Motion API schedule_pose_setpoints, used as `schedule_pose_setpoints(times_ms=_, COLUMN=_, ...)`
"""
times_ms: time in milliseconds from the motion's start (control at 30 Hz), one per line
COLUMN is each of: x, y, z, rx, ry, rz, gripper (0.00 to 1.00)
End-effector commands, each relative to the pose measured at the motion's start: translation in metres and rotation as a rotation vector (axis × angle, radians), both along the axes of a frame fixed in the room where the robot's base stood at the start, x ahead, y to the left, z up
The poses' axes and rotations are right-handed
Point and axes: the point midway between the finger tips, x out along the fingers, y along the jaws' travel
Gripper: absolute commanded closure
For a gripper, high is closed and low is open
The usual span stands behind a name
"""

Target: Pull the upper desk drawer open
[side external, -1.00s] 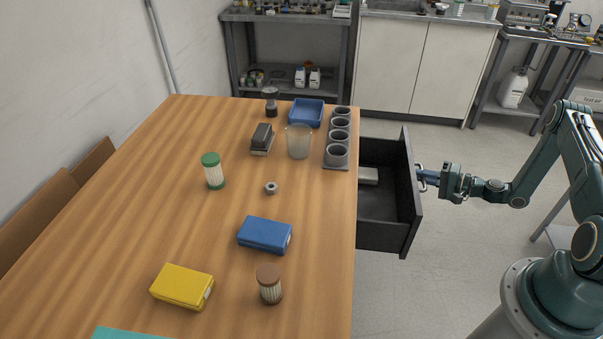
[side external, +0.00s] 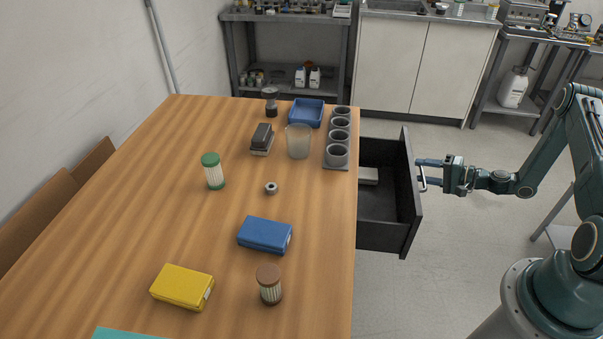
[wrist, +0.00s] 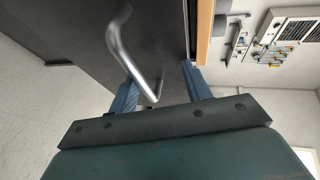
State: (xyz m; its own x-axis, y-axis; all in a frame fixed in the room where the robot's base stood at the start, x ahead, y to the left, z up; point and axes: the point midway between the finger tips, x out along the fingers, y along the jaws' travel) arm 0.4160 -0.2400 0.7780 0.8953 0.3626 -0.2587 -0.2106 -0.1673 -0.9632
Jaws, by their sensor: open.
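The upper desk drawer (side external: 412,195) is dark and stands pulled out from the right side of the wooden desk. A pale block (side external: 368,176) lies inside it. Its metal handle (side external: 422,178) is on the drawer front and shows as a bent silver bar in the wrist view (wrist: 124,55). My gripper (side external: 428,172) is open at the drawer front, its two blue fingers apart on either side of the handle. In the wrist view, the fingers (wrist: 158,85) are spread with the bar between or close to them; I cannot tell whether either finger touches it.
The wooden desk (side external: 220,230) carries a grey row of cups (side external: 338,140), a blue tray (side external: 307,112), a clear beaker (side external: 299,142), and blue (side external: 265,234) and yellow (side external: 183,287) boxes. The floor (side external: 450,270) right of the drawer is clear.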

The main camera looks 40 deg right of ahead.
Motion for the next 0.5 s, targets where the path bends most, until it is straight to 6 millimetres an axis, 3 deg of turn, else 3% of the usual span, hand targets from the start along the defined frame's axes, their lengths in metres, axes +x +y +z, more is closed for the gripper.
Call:
schedule_pose_setpoints(times_ms=33, x=0.006, y=0.000, z=0.032, rx=0.024, ry=-0.072, rz=0.004, gripper=0.60)
schedule_pose_setpoints(times_ms=100, x=0.006, y=0.000, z=0.041, rx=0.025, ry=-0.072, rz=0.004, gripper=0.25)
schedule_pose_setpoints(times_ms=133, x=0.006, y=0.000, z=0.045, rx=0.024, ry=-0.072, rz=0.004, gripper=0.18)
schedule_pose_setpoints(times_ms=500, x=0.005, y=0.001, z=0.092, rx=0.029, ry=-0.070, rz=0.006, gripper=0.18)
